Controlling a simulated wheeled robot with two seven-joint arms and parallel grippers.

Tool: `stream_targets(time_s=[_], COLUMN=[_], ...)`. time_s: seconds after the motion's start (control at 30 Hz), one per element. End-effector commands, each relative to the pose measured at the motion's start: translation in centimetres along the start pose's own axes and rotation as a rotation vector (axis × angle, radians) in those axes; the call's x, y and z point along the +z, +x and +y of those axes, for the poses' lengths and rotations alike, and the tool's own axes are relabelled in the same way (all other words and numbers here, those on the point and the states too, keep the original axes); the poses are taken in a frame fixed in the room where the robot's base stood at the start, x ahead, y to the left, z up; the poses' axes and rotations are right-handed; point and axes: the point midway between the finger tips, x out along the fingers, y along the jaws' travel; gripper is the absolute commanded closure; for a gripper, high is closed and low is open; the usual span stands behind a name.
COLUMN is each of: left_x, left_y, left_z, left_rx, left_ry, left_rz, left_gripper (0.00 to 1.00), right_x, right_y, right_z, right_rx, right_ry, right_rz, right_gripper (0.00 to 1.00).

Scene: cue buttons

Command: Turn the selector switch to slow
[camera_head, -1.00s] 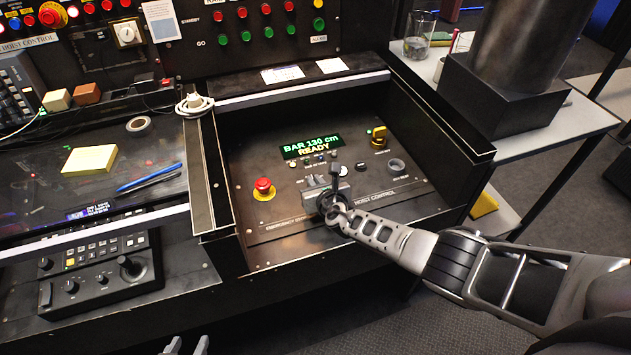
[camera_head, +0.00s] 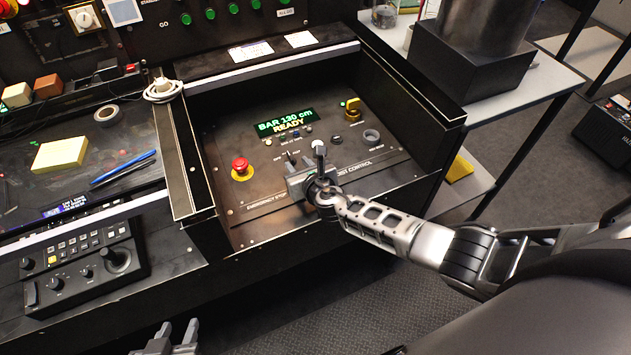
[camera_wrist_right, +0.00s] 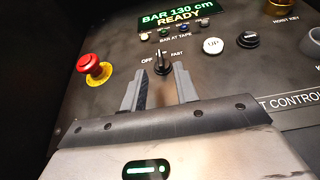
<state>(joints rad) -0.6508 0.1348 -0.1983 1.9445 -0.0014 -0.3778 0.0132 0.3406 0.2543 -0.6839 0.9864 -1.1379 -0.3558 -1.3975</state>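The selector switch is a small black knob (camera_wrist_right: 162,62) on the sloped panel, between the labels OFF and FAST in the right wrist view. Its handle points roughly straight up there; no SLOW label is readable. It shows small in the head view (camera_head: 292,158). My right gripper (camera_wrist_right: 160,82) is open, with its two grey fingers apart and the knob between and just beyond their tips. Contact with the knob cannot be seen. In the head view my right gripper (camera_head: 306,178) is low over the panel. My left gripper (camera_head: 178,335) is open and empty at the bottom edge.
A red emergency button (camera_head: 240,166) is left of the selector. A white UP button (camera_wrist_right: 213,46) and a black knob (camera_wrist_right: 248,40) are to its right. The display (camera_head: 286,122) reads BAR 130 cm READY. Raised side walls flank the panel.

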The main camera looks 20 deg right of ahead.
Motion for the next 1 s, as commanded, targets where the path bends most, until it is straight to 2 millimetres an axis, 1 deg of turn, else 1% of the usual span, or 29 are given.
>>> stream_targets(time_s=[0.4, 0.53, 0.7, 1.0], left_x=[-0.2, -0.3, -0.3, -0.2], left_y=[-0.1, -0.1, -0.1, -0.1], left_z=[-0.1, -0.1, 0.0, 0.0], left_rx=[-0.002, -0.002, -0.001, -0.001], left_ry=[0.000, 0.000, 0.000, 0.000], left_rz=[0.004, 0.004, 0.004, 0.004], left_gripper=[0.64, 0.64, 0.64, 0.64], right_x=[-0.1, 0.0, 0.1, 0.1], right_y=[-7.6, -9.5, -10.8, -10.9], right_z=[-0.1, -0.1, 0.0, -0.1], right_rx=[0.002, 0.001, 0.000, -0.001], right_ry=[-0.004, -0.004, -0.003, -0.003], right_rz=[0.001, 0.000, 0.000, -0.001], right_gripper=[0.70, 0.70, 0.70, 0.70])
